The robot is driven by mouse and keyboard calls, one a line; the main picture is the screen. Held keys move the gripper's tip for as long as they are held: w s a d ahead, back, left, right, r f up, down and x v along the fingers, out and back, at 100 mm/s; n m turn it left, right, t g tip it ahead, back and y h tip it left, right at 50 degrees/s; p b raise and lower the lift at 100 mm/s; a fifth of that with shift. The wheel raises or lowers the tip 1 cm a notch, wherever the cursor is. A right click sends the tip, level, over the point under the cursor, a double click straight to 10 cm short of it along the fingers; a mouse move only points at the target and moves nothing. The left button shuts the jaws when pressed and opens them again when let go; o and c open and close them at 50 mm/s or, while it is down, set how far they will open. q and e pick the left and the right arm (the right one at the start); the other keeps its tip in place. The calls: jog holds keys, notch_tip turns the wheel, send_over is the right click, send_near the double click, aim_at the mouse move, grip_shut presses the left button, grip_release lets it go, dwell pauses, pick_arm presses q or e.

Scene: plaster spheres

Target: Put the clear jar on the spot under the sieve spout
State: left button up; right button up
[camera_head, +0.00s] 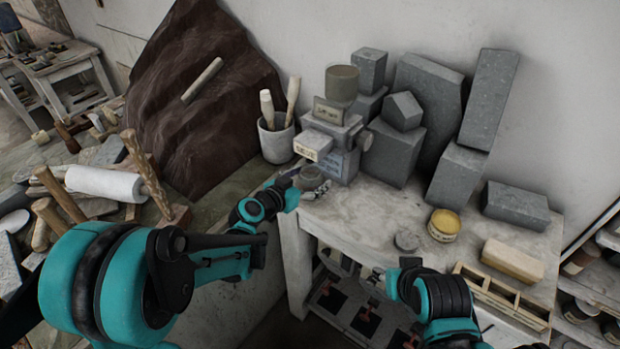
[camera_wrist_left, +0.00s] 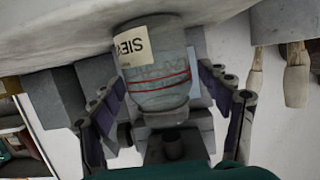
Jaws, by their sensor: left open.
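The clear jar (camera_wrist_left: 160,75), with red lines around it, stands on the worktable (camera_head: 365,215). A label reading "SIEV" (camera_wrist_left: 131,45) shows at the jar in the wrist view. The jar also shows in the head view (camera_head: 311,178), in front of the grey sieve (camera_head: 343,163). My left gripper (camera_head: 313,188) is open at the jar. In the wrist view its fingers (camera_wrist_left: 168,108) are on both sides of the jar, with gaps. The spout and the spot under it are not clearly visible. My right gripper (camera_head: 381,281) is low by the table's front edge, its jaws unclear.
A cup of tools (camera_head: 276,141) stands left of the sieve. Grey stone blocks (camera_head: 392,153) stand behind and right. A yellow-topped tin (camera_head: 443,225), a small grey disc (camera_head: 407,241) and a cream block (camera_head: 513,261) are to the right. The table's middle is clear.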

pick_arm(q)
jog(key=s+a+n+g+y, duration=0.1)
jog(key=s+a+n+y, duration=0.1)
jog(key=s+a, duration=0.4)
jog(key=s+a+r+n+g+y+p, duration=0.1)
jog(key=s+a, duration=0.5)
jog(key=s, duration=0.7)
jog(key=s+a+n+g+y+p, duration=0.1)
jog(key=s+a+n+y, duration=0.3)
jog(key=s, duration=0.5)
jog(key=shift+s+a+r+g+y, duration=0.15)
jog(key=shift+a+r+g+y, duration=0.15)
jog(key=shift+a+g+y, duration=0.55)
jog(key=shift+f, duration=0.1)
notch_tip(320, 180, down, 3)
jog(key=b, duration=0.3)
